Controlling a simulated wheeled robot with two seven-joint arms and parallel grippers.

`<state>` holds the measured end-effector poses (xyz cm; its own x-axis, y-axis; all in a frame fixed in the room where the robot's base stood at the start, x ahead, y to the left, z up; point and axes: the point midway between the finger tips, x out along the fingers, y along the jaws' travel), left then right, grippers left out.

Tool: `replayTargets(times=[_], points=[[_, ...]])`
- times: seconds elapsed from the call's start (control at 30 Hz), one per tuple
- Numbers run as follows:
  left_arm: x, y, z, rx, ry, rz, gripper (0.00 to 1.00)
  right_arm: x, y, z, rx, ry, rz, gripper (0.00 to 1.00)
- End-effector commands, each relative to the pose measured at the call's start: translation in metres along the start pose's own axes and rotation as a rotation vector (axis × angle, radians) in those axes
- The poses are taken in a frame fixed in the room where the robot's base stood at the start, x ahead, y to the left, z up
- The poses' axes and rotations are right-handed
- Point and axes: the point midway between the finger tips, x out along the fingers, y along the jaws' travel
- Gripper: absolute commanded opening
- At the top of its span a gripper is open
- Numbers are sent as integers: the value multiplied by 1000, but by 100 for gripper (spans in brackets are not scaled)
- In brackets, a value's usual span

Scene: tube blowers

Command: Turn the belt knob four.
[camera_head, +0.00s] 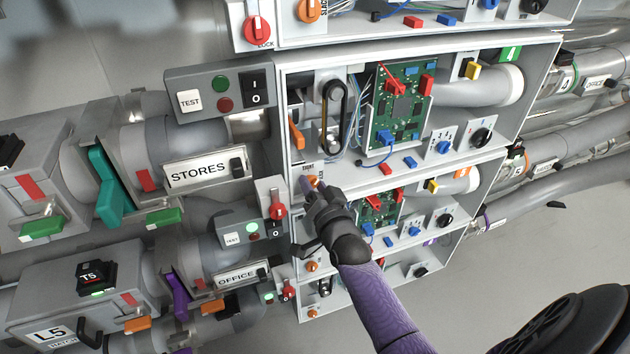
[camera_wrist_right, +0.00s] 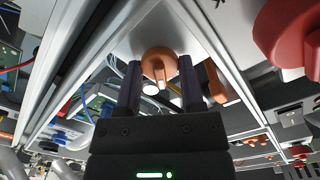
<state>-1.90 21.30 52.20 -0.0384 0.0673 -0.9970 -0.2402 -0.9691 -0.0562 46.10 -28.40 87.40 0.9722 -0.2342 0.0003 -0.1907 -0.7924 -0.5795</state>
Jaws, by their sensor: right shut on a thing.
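The orange belt knob (camera_head: 315,181) sits at the lower left corner of the open box with the green number 4 tag (camera_head: 511,53). A label reading TIGHT is beside it. My right gripper (camera_head: 309,188) reaches it from below and covers part of it. In the right wrist view, the orange knob (camera_wrist_right: 157,60) lies between the two dark fingers of my right gripper (camera_wrist_right: 158,78), which is shut on it. A black belt (camera_head: 333,112) on pulleys is in the same box. My left gripper is not in view.
A red lock knob (camera_head: 276,204) stands close left of my right gripper; a large red knob (camera_wrist_right: 290,35) shows in the wrist view. A green circuit board (camera_head: 402,108) is in the box. More open boxes lie above and below. Open floor (camera_head: 520,240) is at right.

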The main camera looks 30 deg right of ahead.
Motion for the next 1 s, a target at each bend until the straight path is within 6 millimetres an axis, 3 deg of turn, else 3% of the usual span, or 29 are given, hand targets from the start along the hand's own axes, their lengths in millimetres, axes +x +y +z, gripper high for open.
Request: replayTargets(times=[0.6, 1.0], points=[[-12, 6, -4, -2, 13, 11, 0, 0, 2, 2, 574, -4, 3, 0], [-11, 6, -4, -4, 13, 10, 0, 0, 3, 2, 854, -3, 3, 0]])
